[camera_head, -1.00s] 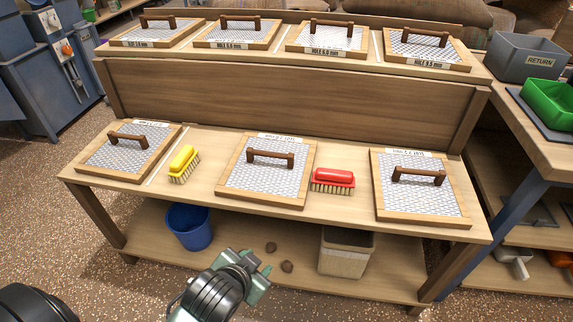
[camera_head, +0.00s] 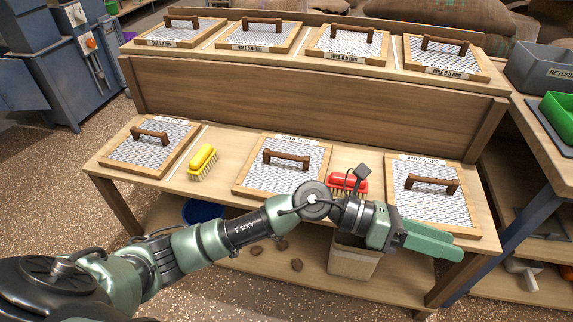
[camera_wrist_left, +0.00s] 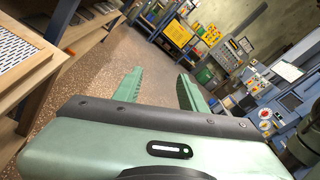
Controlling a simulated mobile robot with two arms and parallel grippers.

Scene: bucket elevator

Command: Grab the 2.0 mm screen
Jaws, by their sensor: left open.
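Wood-framed wire screens with brown handles lie on a two-level bench. On the lower shelf are a left screen (camera_head: 150,150), a middle screen (camera_head: 283,167) and a right screen (camera_head: 432,195). Their labels are too small to read, so I cannot tell which is 2.0 mm. Several more sit on the upper level, including an upper right screen (camera_head: 445,58). My left gripper (camera_head: 430,243) is at the bench's front edge, just in front of the right screen, pointing right and empty. Its parted fingers show in the left wrist view (camera_wrist_left: 158,85). My right gripper is not in view.
A blue bucket (camera_head: 203,211) and a pale bin (camera_head: 353,262) stand underneath. A grey RETURN bin (camera_head: 540,70) and green tray (camera_head: 558,115) are at right.

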